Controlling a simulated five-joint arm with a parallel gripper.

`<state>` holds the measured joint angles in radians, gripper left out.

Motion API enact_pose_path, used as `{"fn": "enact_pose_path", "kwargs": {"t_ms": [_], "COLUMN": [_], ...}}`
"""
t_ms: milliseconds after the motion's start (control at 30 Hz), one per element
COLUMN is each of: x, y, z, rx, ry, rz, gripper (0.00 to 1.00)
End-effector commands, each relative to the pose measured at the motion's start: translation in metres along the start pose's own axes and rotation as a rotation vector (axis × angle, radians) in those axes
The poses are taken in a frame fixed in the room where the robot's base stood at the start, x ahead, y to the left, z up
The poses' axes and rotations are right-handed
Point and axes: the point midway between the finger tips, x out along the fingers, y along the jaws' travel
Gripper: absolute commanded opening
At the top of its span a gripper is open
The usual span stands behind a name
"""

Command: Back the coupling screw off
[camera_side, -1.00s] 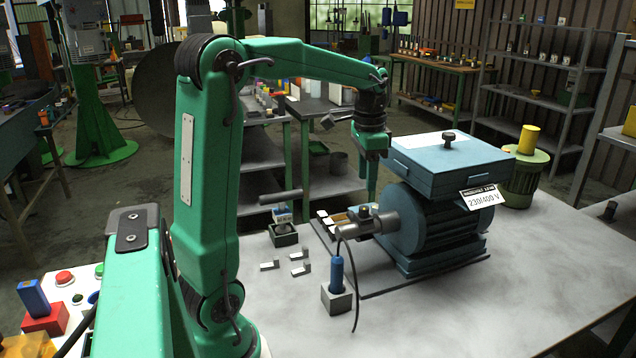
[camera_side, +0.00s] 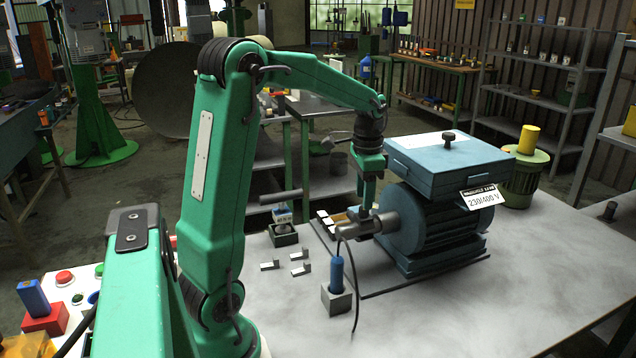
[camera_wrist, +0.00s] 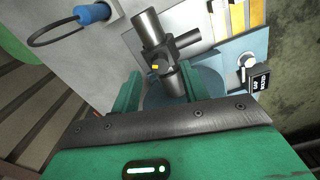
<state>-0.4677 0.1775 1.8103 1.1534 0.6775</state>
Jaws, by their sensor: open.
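The blue motor (camera_side: 430,222) stands on the bench with a grey shaft and coupling (camera_side: 385,222) sticking out to its left. In the wrist view the grey coupling (camera_wrist: 152,35) shows with a side stub and a small yellow-marked part (camera_wrist: 155,67), which may be the coupling screw; I cannot tell for sure. My gripper (camera_side: 368,203) points down directly above the coupling, its fingertips close to it. In the wrist view my open gripper (camera_wrist: 158,76) has one finger on each side of the coupling area. Whether the fingers touch anything is hidden. Nothing is held.
A blue-handled tool (camera_side: 337,271) with a cable stands in a grey block in front of the coupling. Small metal pieces (camera_side: 299,270) and a dark square holder (camera_side: 284,235) lie to the left. The front right bench top (camera_side: 500,300) is clear.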

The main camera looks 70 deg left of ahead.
Motion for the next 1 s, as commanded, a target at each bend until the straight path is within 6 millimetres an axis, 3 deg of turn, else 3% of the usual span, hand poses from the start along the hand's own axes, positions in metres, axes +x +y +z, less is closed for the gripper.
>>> {"fn": "enact_pose_path", "kwargs": {"t_ms": [233, 600, 633, 833, 1000], "x": [0.023, 0.028, 0.028, 0.028, 0.028], "y": [0.0, 0.0, 0.0, 0.0, 0.0], "z": [0.0, 0.0, 0.0, 0.0, 0.0], "rx": [0.0, 0.0, 0.0, 0.0, -0.002], "ry": [-0.001, 0.0, 0.0, 0.0, 0.0], "rz": [0.001, 0.0, 0.0, 0.0, 0.0], "gripper": [0.44, 0.44, 0.42, 0.03, 0.0]}}
